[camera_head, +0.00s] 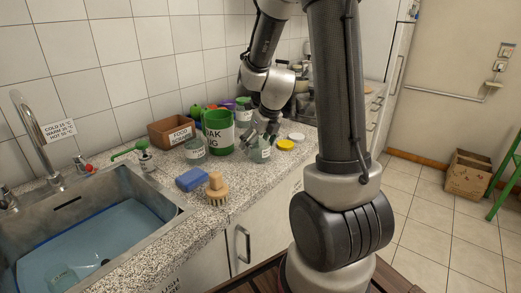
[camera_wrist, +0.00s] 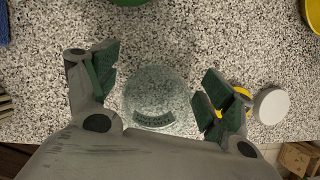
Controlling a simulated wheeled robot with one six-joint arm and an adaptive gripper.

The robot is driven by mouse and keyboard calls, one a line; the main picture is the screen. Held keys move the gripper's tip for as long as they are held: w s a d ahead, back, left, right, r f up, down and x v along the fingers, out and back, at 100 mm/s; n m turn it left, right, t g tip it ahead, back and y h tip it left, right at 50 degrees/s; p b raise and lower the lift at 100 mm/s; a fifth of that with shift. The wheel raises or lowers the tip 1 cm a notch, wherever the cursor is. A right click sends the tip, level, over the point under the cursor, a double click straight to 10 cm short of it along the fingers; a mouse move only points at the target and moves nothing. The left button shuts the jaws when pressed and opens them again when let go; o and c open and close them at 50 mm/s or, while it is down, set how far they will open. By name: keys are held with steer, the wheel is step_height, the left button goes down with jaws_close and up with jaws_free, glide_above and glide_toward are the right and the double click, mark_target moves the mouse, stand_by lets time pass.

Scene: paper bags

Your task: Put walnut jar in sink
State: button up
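A clear glass jar (camera_head: 261,152) with a small dark label stands on the speckled counter, by my gripper (camera_head: 258,134). In the wrist view this jar (camera_wrist: 156,98) lies between the two green-padded fingers of my gripper (camera_wrist: 152,92), with a gap on each side. The gripper is open and holds nothing. I cannot read the label, so I cannot tell if it is the walnut jar. Other labelled glass jars stand behind, one (camera_head: 195,149) to the left and one (camera_head: 243,110) further back. The sink (camera_head: 172,207) is at the left, with bluish water and a glass jar (camera_head: 62,278) in it.
A green pot (camera_head: 217,133) stands close behind the jar. A yellow lid (camera_head: 285,145) and a white lid (camera_head: 296,136) lie to its right. A blue sponge (camera_head: 191,179) and a wooden brush (camera_head: 216,189) lie between jar and sink. A faucet (camera_head: 40,140) rises behind the sink.

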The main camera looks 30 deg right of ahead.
steer(key=c, duration=1.1)
step_height(320, 180, up, 10)
